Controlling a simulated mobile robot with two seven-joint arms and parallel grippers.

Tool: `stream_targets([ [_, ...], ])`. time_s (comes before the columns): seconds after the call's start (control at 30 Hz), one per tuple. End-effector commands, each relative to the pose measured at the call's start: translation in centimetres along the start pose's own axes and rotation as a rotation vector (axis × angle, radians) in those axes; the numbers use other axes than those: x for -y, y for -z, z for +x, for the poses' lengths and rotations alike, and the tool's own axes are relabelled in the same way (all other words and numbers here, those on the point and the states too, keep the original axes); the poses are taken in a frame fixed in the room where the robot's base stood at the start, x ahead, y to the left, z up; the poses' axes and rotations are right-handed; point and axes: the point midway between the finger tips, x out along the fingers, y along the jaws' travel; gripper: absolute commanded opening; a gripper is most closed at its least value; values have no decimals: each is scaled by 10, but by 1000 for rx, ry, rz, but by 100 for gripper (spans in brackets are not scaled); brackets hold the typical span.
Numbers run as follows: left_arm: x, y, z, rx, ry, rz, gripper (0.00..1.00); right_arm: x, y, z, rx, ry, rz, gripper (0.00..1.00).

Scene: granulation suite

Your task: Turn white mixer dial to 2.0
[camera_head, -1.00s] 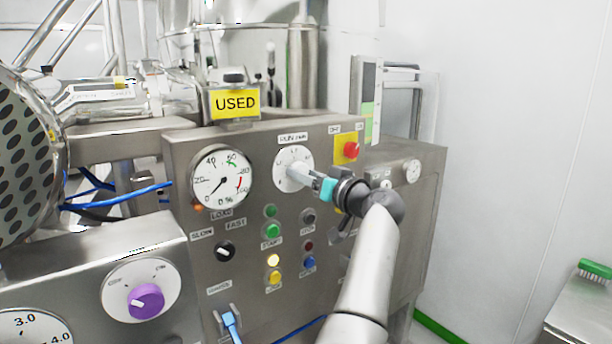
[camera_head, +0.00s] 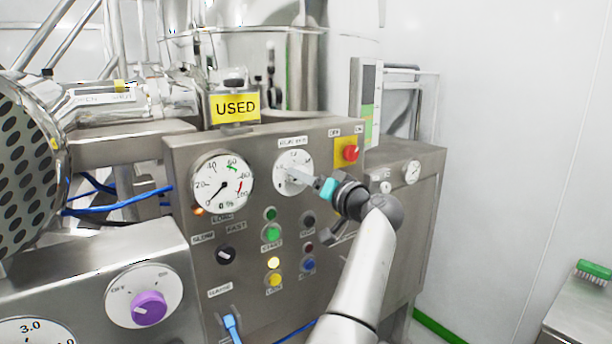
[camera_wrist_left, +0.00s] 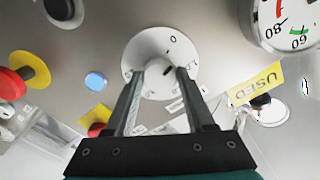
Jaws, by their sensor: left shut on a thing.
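The white mixer dial (camera_head: 294,158) is a round white disc with dark markings, on the steel control panel (camera_head: 190,275) right of the load gauge. In the left wrist view the dial (camera_wrist_left: 160,42) fills the upper middle, and a "0" shows on it; the other marks are too small or covered to read. My left gripper (camera_head: 298,174) reaches the dial from the right. In the left wrist view my left gripper (camera_wrist_left: 161,75) has its two fingers on either side of the dial's knob, shut on it. The fingers hide part of the dial face. My right gripper is not in view.
A load gauge (camera_head: 222,183) sits left of the dial. A red knob on a yellow plate (camera_head: 346,153) is close right of it. Several coloured buttons (camera_head: 272,233) lie below. A yellow "USED" sign (camera_head: 235,107) stands above. A purple knob (camera_head: 149,308) is at lower left.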

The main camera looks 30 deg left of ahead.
Motion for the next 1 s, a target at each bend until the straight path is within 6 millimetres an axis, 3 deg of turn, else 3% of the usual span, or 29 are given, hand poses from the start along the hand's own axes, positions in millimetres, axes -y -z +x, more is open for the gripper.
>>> stream_targets([
  [1.0, 3, 4, 1, -2, 3, 969, 0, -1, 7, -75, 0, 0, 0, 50],
])
